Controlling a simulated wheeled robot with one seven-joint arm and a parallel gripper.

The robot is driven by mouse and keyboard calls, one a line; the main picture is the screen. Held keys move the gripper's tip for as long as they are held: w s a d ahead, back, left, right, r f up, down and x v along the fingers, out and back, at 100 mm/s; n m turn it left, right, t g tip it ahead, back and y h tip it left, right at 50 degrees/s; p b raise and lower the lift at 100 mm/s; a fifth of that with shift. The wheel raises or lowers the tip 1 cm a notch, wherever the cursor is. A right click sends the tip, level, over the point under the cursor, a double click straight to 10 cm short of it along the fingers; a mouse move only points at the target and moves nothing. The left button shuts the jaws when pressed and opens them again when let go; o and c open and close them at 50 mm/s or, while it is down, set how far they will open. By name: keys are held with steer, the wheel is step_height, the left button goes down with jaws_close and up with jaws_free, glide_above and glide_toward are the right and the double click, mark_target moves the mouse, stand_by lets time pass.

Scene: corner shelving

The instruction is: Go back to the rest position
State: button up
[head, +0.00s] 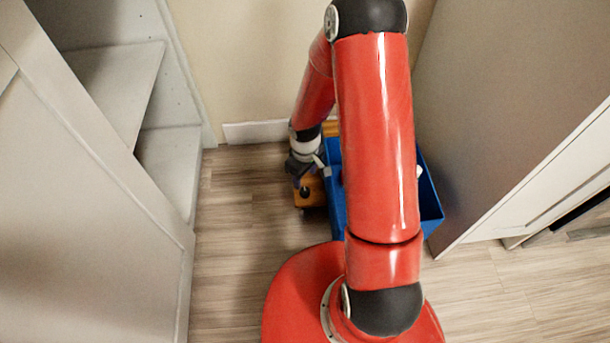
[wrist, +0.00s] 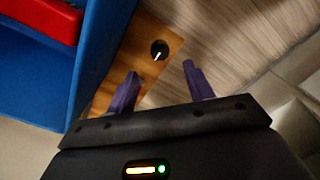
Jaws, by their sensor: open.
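My gripper (wrist: 160,82) is open in the wrist view, with two purple fingers apart and nothing seen between them but the wooden board's edge and floor beyond. In the head view my gripper (head: 300,172) is low beside the left side of a blue bin (head: 335,190). My red arm bends forward and down to it and hides much of the bin.
The blue bin (wrist: 95,60) holds a red object (wrist: 45,18) and sits by a wooden piece (wrist: 150,45) with a black knob (wrist: 159,50). White shelving (head: 105,90) stands left and a pale cabinet (head: 510,110) right. Floor (head: 240,220) is clear at left.

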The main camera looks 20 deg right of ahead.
stand_by(0.3)
steer(key=s+d+r+m+t+h+p, duration=0.1)
steer(key=s+r+m, duration=0.1)
steer(key=r, duration=1)
steer(key=s+d+r+m+t+p, duration=0.1)
steer(key=r+t+p, duration=0.1)
steer(key=r, duration=1)
steer(key=s+a+r+m+t+y+p, duration=0.1)
steer(key=s+a+r+m+t+p, duration=0.1)
steer(key=s+r, duration=1.3)
steer(key=shift+s+r+m+t, duration=0.2)
steer(key=shift+r+m+t, duration=0.1)
steer(key=shift+r+m, duration=0.6)
steer(key=shift+c, duration=0.4)
